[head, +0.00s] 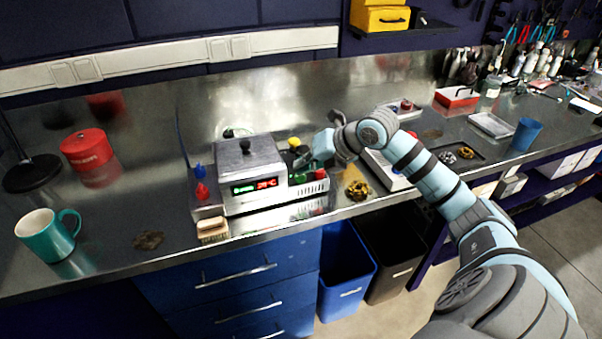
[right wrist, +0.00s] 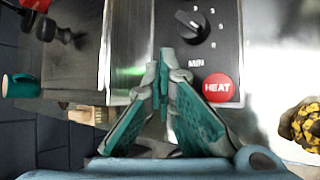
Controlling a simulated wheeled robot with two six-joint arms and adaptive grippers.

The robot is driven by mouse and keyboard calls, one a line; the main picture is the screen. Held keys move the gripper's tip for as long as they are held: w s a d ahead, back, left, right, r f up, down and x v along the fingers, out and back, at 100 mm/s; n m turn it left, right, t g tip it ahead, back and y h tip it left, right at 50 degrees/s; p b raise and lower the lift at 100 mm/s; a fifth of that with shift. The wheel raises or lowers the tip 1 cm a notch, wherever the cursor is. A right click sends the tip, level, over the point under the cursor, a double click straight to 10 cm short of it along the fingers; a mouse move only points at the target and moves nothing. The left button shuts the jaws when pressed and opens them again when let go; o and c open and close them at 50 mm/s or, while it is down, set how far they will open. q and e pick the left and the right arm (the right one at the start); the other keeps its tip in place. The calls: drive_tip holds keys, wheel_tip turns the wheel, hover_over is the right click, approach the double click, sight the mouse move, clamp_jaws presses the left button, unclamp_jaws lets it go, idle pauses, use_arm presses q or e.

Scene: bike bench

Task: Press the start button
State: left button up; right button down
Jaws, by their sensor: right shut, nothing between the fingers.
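A bench machine (head: 252,170) with a lit green and red display stands on the steel bench in the head view. A red button (right wrist: 218,88) marked HEAT sits on its dark panel below a black knob (right wrist: 193,25) marked MIN. The red button also shows at the machine's right end in the head view (head: 320,174). No label reading start is legible. My right gripper (head: 318,154) is above the machine's right end. In the right wrist view, its teal fingers (right wrist: 163,62) are shut and empty, with tips left of the red button. My left gripper is out of view.
A yellow and black part (head: 357,190) lies right of the machine. Red and blue bottles (head: 201,183) and a brush (head: 212,229) are at its left. A teal mug (head: 48,236) and red can (head: 88,150) stand farther left. The bench's front edge is close below the machine.

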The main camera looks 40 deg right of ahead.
drive_tip(key=shift+f, duration=0.15)
idle(0.4)
drive_tip(key=shift+f+b, duration=0.4)
drive_tip(key=shift+b, duration=0.05)
drive_tip(key=shift+s, duration=0.1)
drive_tip(key=shift+r, duration=0.1)
drive_tip(key=shift+r+p, duration=0.25)
drive_tip(key=shift+p, duration=0.1)
drive_tip(key=r+p, duration=0.2)
drive_tip(key=r, duration=0.1)
drive_tip(key=r+p, duration=0.3)
drive_tip(key=shift+w+d+r, duration=0.1)
drive_tip(key=shift+w+r, duration=0.1)
drive_tip(key=shift+f, duration=0.1)
